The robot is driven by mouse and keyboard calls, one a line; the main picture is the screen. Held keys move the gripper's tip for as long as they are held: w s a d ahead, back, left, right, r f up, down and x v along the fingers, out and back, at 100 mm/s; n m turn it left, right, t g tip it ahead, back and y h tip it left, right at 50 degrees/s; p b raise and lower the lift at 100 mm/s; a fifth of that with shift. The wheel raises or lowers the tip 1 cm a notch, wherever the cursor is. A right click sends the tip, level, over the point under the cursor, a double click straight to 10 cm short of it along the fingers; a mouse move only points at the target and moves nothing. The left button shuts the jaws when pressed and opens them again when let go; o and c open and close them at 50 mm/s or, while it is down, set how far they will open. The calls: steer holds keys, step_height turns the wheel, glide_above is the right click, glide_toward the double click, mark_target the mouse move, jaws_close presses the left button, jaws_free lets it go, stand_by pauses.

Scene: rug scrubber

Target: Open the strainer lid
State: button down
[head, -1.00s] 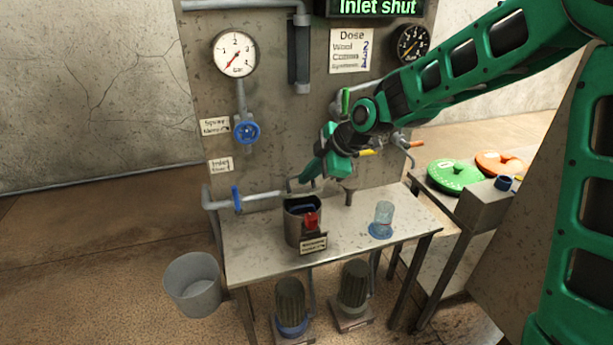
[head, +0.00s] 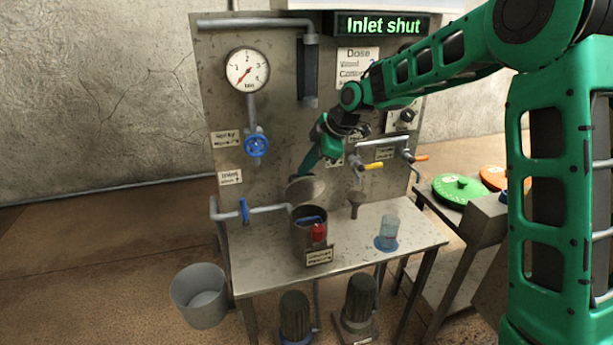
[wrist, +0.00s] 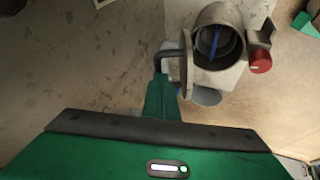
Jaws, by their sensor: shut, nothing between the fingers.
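The strainer is a grey metal pot (head: 310,240) on the bench with a red knob (head: 318,232) on its front. Its mouth is uncovered, with something blue inside; the wrist view also looks into the pot (wrist: 218,45). The round strainer lid (head: 306,190) stands raised at the pot's back edge. Contact is unclear.
A funnel (head: 354,203) and a clear jar (head: 388,233) stand right of the pot. A blue-handled inlet pipe (head: 243,210) runs at its left. The panel with a gauge (head: 247,70) rises behind. A grey bucket (head: 199,295) is on the floor.

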steer(key=shift+w+a+f, duration=0.15)
steer(key=shift+w, duration=0.8)
steer(key=shift+w+a+f, duration=0.15)
steer(key=shift+w, duration=0.8)
steer(key=v, duration=1.1)
steer(key=s+d+f+m+h, duration=0.2)
steer(key=s+d+m+h, duration=0.2)
steer(key=s+d+m, duration=1.25)
steer(key=s+d+f+m+g, duration=0.1)
steer(key=s+d, duration=0.3)
steer(key=s, duration=0.6)
steer(key=s+d+f+m+g, duration=0.1)
steer(key=s+d+f+m, duration=0.2)
steer(key=s, duration=0.7)
steer(key=s+d+f+m+g+h, duration=0.1)
steer(key=s+d+f+m, duration=0.2)
steer(key=s+d, duration=0.3)
steer(key=s+m, duration=0.1)
steer(key=s, duration=0.2)
steer(key=shift+s+g, duration=0.3)
steer(key=shift+s, duration=0.1)
